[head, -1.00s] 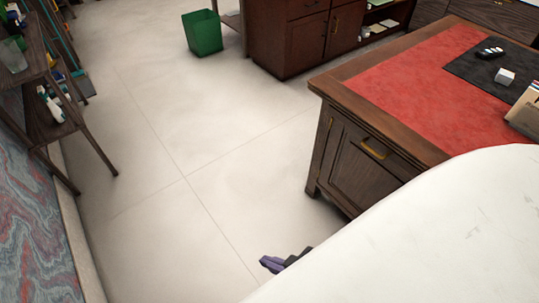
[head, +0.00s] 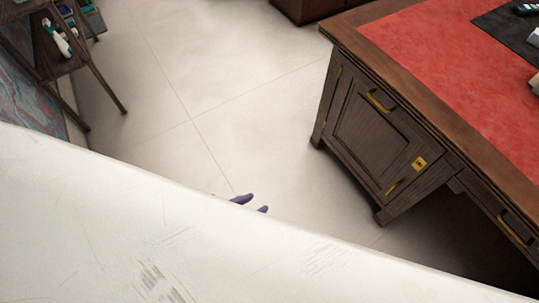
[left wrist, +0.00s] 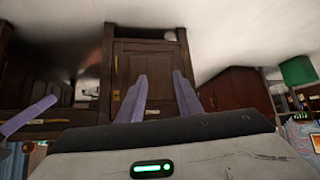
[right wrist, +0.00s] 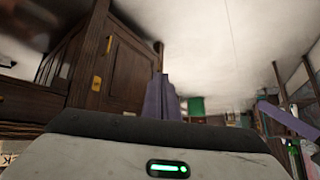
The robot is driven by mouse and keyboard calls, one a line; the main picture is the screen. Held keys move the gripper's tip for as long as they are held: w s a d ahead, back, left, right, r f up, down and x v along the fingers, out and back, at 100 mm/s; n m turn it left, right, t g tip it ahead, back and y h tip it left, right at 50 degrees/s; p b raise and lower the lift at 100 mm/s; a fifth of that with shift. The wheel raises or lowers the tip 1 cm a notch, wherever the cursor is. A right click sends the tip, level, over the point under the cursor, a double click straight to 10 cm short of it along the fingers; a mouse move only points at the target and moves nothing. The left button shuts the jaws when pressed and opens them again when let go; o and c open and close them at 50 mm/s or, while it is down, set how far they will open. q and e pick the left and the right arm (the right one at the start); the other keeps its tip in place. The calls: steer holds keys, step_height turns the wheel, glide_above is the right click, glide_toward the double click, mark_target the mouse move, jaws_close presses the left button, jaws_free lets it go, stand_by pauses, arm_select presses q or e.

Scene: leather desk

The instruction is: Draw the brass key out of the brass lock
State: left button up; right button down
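The brass lock (head: 419,163) is a small square plate on the dark wooden desk's cabinet front, in the head view. A key in it is too small to make out. The lock also shows as a brass plate in the right wrist view (right wrist: 97,82). My left gripper (head: 252,204) shows only its purple fingertips beyond my white arm, left of the desk and apart from it. In the left wrist view its fingers (left wrist: 162,85) are spread and empty. My right gripper (right wrist: 162,92) has its fingers together with nothing visible between them; it is hidden in the head view.
The desk (head: 350,38) has a red leather top and brass drawer handles (head: 379,100). A dark shelf (head: 75,55) with bottles stands at the upper left. Pale floor (head: 185,85) between shelf and desk is clear. My white arm covers the lower part of the head view.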

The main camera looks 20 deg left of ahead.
arm_select(q)
steer(key=w+d+f+m+g+h+b, duration=0.35)
steer(key=w+d+m+b, duration=0.45)
steer(key=m, duration=0.5)
steer(key=w+a+f+m+g+y+b, duration=0.1)
steer(key=w+a+f+m+y+b, duration=0.15)
steer(key=a+m, duration=0.4)
steer(key=w+a+f+m+g+y+b, duration=0.1)
steer(key=w+a+f+m+b, duration=0.2)
steer(key=a, duration=0.6)
steer(key=w+d+f+m+b, duration=0.1)
steer(key=w+d+f+b, duration=0.1)
steer(key=f, duration=0.6)
steer(key=shift+w+d+f, duration=0.2)
steer(key=shift+w+d, duration=0.1)
steer(key=shift+d, duration=0.4)
jaws_close()
jaws_free()
